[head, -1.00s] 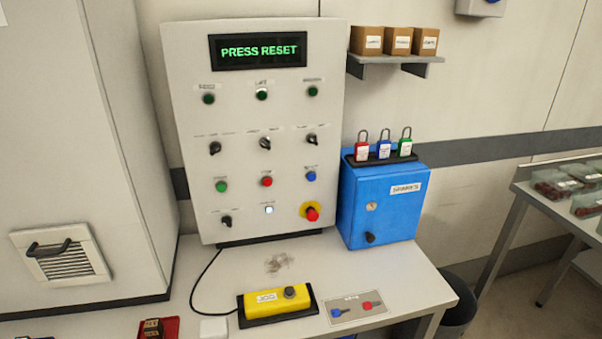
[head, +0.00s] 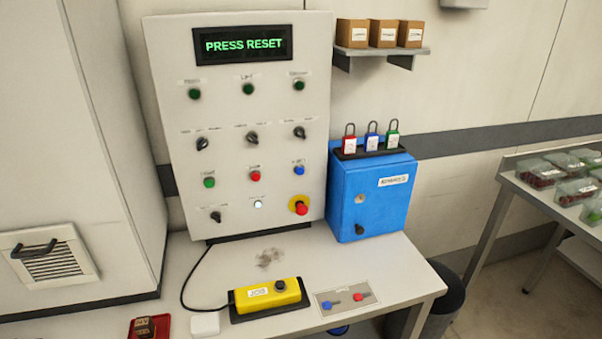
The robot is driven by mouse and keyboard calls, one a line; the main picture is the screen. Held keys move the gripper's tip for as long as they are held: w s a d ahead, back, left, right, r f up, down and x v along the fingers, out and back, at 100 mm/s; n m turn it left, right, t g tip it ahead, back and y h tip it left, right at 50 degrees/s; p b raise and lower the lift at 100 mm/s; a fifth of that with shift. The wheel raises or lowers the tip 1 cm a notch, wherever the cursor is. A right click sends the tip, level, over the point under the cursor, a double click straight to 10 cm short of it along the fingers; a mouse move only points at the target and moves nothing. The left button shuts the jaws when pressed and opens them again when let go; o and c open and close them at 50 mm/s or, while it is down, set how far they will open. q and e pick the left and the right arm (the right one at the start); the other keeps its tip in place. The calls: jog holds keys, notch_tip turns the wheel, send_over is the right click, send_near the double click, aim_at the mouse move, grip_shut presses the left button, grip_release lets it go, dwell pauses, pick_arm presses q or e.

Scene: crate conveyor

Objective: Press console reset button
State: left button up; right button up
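The console (head: 230,120) is an upright light grey panel at the back of the table. Its display (head: 243,45) reads "PRESS RESET" in green. One row holds a green button (head: 209,182), a red button (head: 255,176) and a blue button (head: 299,170). Below are a black selector knob (head: 216,217), a small white lit button (head: 258,204) and a red mushroom button (head: 301,208) on a yellow base. The small labels above the buttons are too blurred to read, so I cannot tell which is reset. Neither of my grippers is in view.
A yellow JOG box (head: 268,293) with a cable lies on the table (head: 350,265), beside a plate (head: 345,298) with blue and red keys. A blue cabinet (head: 385,205) carrying padlocks stands right of the console. A grey cabinet (head: 95,160) stands left. A dark bin (head: 445,305) is at right.

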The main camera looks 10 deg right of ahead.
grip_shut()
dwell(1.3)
